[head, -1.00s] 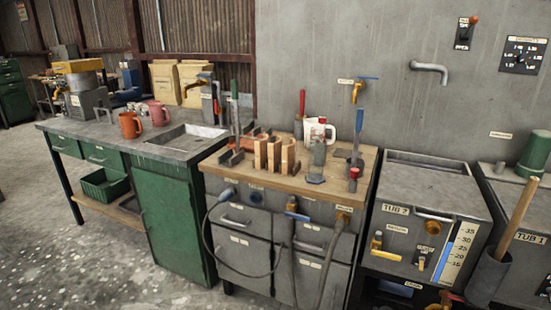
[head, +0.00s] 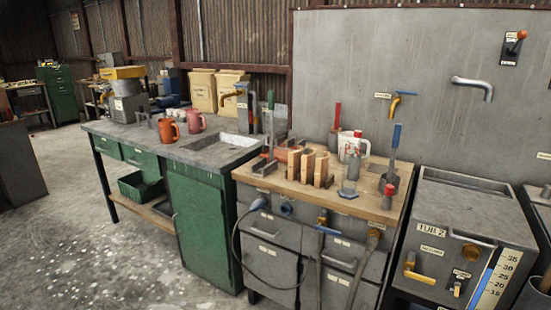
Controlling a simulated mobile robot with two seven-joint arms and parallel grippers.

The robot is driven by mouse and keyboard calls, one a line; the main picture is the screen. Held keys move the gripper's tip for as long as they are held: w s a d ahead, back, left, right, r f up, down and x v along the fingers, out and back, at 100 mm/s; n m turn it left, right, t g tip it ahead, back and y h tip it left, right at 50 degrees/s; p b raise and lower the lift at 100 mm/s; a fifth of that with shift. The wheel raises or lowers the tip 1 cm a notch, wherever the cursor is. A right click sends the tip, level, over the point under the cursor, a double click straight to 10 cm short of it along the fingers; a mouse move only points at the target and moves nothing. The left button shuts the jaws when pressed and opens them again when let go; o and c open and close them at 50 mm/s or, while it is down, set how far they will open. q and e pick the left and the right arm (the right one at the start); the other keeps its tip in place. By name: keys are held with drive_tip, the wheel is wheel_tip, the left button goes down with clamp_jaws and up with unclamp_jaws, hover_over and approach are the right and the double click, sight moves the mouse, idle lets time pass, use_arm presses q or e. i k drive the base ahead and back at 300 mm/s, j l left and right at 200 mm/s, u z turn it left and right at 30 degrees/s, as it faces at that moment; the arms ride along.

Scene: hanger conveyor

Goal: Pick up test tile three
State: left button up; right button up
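Several tan upright pieces (head: 321,170) stand in a row on the wooden-topped bench (head: 262,182), right of the middle of the head view. They may be the test tiles, but no number is readable on them, so I cannot tell which one is test tile three. Neither of my grippers is in view.
Around the tan pieces are a white and red jug (head: 352,146), a grey bottle (head: 350,172) and blue-handled tools (head: 394,150). Tub 2 (head: 465,215) is at right. The left floor is clear.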

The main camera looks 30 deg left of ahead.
sight(294, 157)
drive_tip(key=i+j, duration=0.15)
drive_tip(key=j, duration=0.2)
drive_tip(key=i+j+z, duration=0.15)
drive_tip(key=j, duration=0.2)
drive_tip(key=i+j, duration=0.15)
drive_tip(key=j, duration=0.2)
drive_tip(key=i+j+z, duration=0.15)
drive_tip(key=j, duration=0.2)
drive_tip(key=i+j, duration=0.1)
drive_tip(key=j, duration=0.3)
drive_tip(key=z, duration=0.05)
